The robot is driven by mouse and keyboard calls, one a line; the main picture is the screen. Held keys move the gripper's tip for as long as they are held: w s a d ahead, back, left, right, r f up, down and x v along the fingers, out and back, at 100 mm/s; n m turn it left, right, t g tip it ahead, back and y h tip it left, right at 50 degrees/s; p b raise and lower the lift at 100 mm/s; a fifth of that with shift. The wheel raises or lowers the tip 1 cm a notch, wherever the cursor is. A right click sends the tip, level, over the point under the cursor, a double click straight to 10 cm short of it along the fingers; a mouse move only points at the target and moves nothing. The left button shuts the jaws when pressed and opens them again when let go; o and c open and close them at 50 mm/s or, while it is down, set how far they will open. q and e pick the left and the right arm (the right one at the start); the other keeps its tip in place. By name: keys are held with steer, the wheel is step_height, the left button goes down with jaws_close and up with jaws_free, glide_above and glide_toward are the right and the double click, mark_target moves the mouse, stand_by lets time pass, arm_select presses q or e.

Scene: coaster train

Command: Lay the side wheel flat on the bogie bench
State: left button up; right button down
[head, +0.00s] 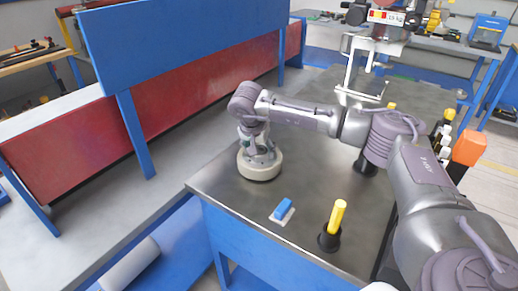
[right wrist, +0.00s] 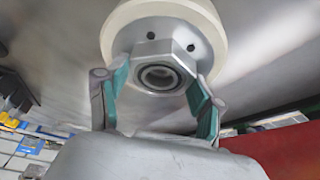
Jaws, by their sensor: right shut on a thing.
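The side wheel (head: 259,166) is a pale cream disc with a metal hub, seen low over the left part of the grey bench top (head: 225,185). It looks flat, hub upward; I cannot tell whether it touches the bench. My right gripper (head: 262,152) reaches down on it from above. In the right wrist view, the teal pads of my right gripper (right wrist: 157,92) close on the hexagonal hub of the wheel (right wrist: 215,35). My left gripper is not in view.
A blue block (head: 283,208) on a white pad and a yellow-handled tool (head: 337,216) in a black holder stand near the front edge. Bottles (head: 444,135) and an orange object (head: 468,148) stand at the right. A blue frame with red panels (head: 185,95) stands left.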

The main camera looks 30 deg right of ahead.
steer(key=shift+f, duration=0.15)
stand_by(0.6)
steer(key=shift+c, duration=2.4)
jaws_free()
steer(key=o, duration=0.4)
steer(key=shift+s+a, duration=0.1)
steer(key=shift+s+f, duration=0.1)
steer(key=shift+f, duration=0.3)
steer(key=shift+a+r, duration=0.1)
steer(key=shift+r, duration=0.4)
steer(key=v, duration=1.1)
steer(key=shift+r, duration=0.25)
steer(key=shift+s, duration=0.1)
